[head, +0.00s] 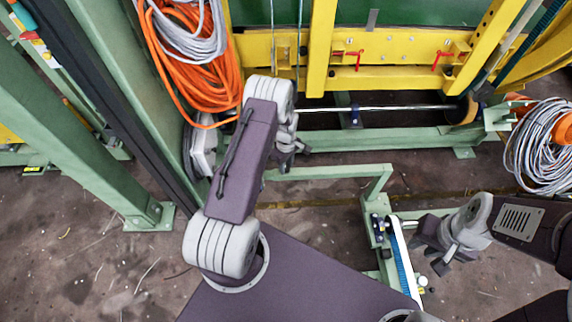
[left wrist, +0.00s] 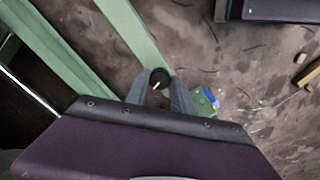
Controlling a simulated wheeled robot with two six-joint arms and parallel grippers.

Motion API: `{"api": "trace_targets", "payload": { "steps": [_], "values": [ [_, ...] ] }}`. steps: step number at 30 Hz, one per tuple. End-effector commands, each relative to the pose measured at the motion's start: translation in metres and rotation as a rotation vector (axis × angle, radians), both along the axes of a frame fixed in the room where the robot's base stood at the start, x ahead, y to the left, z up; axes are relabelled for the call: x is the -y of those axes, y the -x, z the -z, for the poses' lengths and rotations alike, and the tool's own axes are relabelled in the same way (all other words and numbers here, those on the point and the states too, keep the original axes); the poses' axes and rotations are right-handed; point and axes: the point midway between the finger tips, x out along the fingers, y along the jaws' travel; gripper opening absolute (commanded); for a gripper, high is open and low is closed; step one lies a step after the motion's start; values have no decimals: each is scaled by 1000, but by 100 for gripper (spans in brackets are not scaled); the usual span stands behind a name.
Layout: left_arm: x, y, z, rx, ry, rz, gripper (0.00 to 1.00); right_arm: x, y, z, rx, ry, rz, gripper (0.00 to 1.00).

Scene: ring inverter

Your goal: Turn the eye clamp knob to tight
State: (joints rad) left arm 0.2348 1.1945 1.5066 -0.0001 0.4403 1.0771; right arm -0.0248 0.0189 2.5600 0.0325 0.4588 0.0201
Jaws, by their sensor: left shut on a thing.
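A dark round knob (left wrist: 159,76) with a small pale mark on its face sits between the fingertips of my left gripper in the left wrist view. My left gripper (left wrist: 160,86) is shut on it, one finger on each side. The knob is by a green beam, and I cannot read its setting. In the head view my left gripper (head: 287,152) is below the yellow frame, partly hidden by its arm, and the knob cannot be made out. My right gripper (head: 427,255) is at the lower right, its fingers apart and empty, beside the green stand.
A green stand (head: 376,205) with a blue-and-white strip is between my arms. Green posts (head: 95,135) stand at the left. Orange cable (head: 185,65) hangs near my left arm. A yellow frame (head: 390,45) spans the back. The dark floor (head: 330,225) has free room.

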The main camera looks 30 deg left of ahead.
Motion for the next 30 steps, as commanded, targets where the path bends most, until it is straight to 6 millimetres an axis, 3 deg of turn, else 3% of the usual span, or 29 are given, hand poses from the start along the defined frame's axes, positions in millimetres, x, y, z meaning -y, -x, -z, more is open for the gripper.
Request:
{"api": "trace_targets", "payload": {
  "steps": [30],
  "values": [
    [0, 0, -1, 0, 1, 961, 0, 0, 0, -16, 0, 0, 0, 27]
  ]
}}
